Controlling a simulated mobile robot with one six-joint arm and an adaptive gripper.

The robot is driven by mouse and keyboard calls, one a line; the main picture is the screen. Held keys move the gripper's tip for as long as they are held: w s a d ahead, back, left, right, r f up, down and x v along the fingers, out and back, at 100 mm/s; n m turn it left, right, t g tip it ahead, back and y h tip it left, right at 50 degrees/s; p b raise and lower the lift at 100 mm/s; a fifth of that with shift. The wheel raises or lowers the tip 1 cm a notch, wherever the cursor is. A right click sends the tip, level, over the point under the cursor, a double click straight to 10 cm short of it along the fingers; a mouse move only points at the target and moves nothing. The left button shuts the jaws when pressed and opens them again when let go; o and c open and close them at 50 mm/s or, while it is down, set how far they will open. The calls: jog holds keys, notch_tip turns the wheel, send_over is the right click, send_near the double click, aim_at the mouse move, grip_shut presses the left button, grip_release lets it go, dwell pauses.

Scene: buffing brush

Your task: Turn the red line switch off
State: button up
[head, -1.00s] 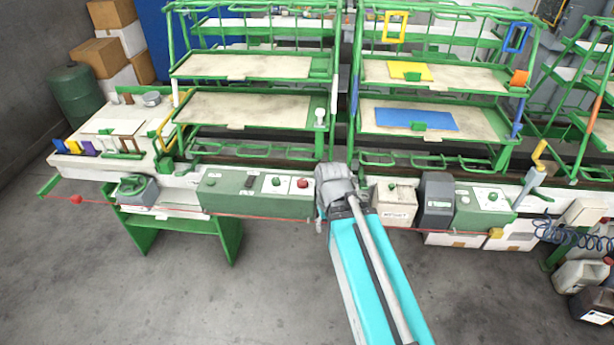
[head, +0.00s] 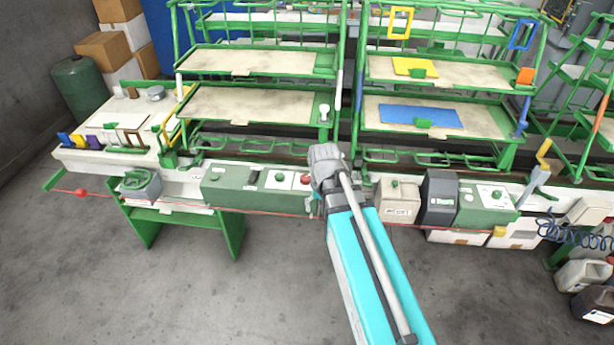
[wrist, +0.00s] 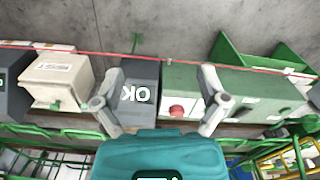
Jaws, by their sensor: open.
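A red knob (head: 305,179) sits at the right end of the long green control box (head: 228,186) on the bench's front edge. It also shows in the wrist view (wrist: 177,111), where it lies between my fingers, nearer the right one. A thin red line (head: 270,213) runs along the bench front, with a red ball (head: 82,192) at its left. I cannot tell which of these is the named switch. My gripper (wrist: 160,92) is open and empty over a grey box marked OK (wrist: 140,95).
A beige box (head: 399,203), a dark grey box (head: 439,198) and another green control box (head: 486,205) stand to the right along the bench. Green racks (head: 262,88) rise behind. The grey floor (head: 190,290) in front is clear.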

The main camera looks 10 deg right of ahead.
aim_at(306, 177)
jog(key=w+r+m+p, duration=0.2)
jog(key=w+m, duration=0.6)
jog(key=w, duration=1.6)
jog(key=shift+w+r, duration=0.3)
jog(key=shift+f, duration=0.1)
notch_tip(306, 177, down, 14)
jog(key=b, duration=1.3)
jog(key=shift+r, duration=0.2)
jog(key=c, duration=1.1)
jog(key=shift+c, duration=0.2)
